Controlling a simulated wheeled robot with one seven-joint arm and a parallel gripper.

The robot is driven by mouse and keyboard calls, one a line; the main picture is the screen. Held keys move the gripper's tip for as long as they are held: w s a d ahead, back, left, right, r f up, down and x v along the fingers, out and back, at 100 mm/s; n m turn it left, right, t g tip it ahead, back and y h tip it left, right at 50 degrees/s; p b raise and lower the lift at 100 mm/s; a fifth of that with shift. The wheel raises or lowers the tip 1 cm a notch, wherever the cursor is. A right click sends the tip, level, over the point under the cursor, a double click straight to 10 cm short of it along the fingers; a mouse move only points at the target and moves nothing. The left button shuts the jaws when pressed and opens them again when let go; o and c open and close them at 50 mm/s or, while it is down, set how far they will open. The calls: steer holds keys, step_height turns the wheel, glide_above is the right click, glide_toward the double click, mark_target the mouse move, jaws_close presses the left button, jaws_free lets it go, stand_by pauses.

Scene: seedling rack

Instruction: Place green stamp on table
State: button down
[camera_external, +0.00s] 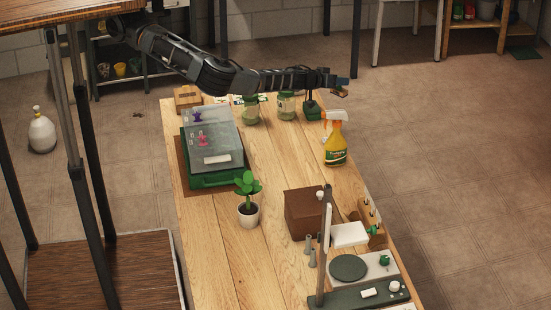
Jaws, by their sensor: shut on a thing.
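My gripper (341,88) is at the end of my outstretched arm, above the far right end of the wooden table (280,180). It is shut on a small blue-green piece, which I take to be the green stamp (343,82). The piece is held in the air, apart from the tabletop. It is small in the picture, and the gripper hides part of it, so its full shape is unclear.
A dark green-based stand (313,114) and glass jars (286,106) stand beneath my arm. A yellow spray bottle (335,148) is near the right edge. A lidded green tray (218,180) and a potted plant (248,213) stand nearer. The table's middle has bare room.

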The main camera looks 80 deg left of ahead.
steer(key=shift+s+a+f+n+g+y+b, duration=0.35)
steer(key=shift+s+a+f, duration=0.55)
steer(key=shift+f, duration=2)
steer(key=shift+s+a+f+n+g+y+b, duration=0.1)
steer(key=shift+s+a+f+n+y+b, duration=0.6)
steer(key=shift+f, duration=2.25)
steer(key=shift+s+a+f+n+g+y, duration=0.2)
steer(key=shift+s+a+f, duration=0.9)
steer(key=shift+f, duration=1.8)
steer(key=shift+s+d+f+b, duration=0.25)
steer(key=shift+f+b, duration=0.1)
steer(key=shift+f, duration=0.25)
steer(key=c, duration=0.7)
jaws_free()
steer(key=shift+c, duration=0.2)
